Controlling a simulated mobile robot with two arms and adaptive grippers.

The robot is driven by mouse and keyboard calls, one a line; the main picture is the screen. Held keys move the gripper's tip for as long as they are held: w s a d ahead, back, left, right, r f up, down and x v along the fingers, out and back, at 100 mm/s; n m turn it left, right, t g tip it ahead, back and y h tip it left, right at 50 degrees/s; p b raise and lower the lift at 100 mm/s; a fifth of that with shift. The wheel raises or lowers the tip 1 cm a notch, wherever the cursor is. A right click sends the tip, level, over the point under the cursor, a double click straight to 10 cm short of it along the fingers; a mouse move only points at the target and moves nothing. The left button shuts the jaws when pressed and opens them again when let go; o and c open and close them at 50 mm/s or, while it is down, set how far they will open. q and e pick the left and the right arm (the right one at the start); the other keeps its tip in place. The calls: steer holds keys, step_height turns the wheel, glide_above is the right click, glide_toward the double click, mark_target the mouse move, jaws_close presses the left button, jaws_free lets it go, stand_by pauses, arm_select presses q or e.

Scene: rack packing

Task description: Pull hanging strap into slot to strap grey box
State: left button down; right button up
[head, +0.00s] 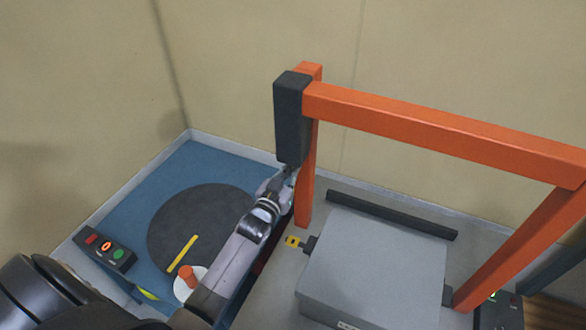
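The grey box (375,268) stands under an orange frame (440,128) in the head view. A dark grey block (291,115) hangs at the frame's left top corner. I cannot clearly make out the strap; it may be hidden at my gripper or under the block. A small dark fitting with a yellow square end (293,241) sits at the box's left side; I cannot tell whether it is the slot. My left gripper (287,172) is at the lower end of the dark block, beside the left orange post. Its fingers are too small to read. My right gripper is not in view.
A blue surface with a dark round disc (190,215) lies left of my arm, with a yellow bar (182,254) on it. A button box (105,246) sits at its left edge. A black bar (390,214) lies behind the grey box. Cream walls close the back.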

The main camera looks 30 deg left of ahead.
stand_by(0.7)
arm_select(q)
step_height(320, 180, down, 24)
steer(key=b, duration=1.7)
steer(key=shift+r, duration=0.25)
steer(key=c, duration=1.8)
jaws_free()
steer(key=shift+r, duration=0.1)
steer(key=shift+s, duration=0.15)
steer(key=s, duration=1.1)
steer(key=shift+s+d, duration=0.35)
steer(key=shift+s, duration=0.05)
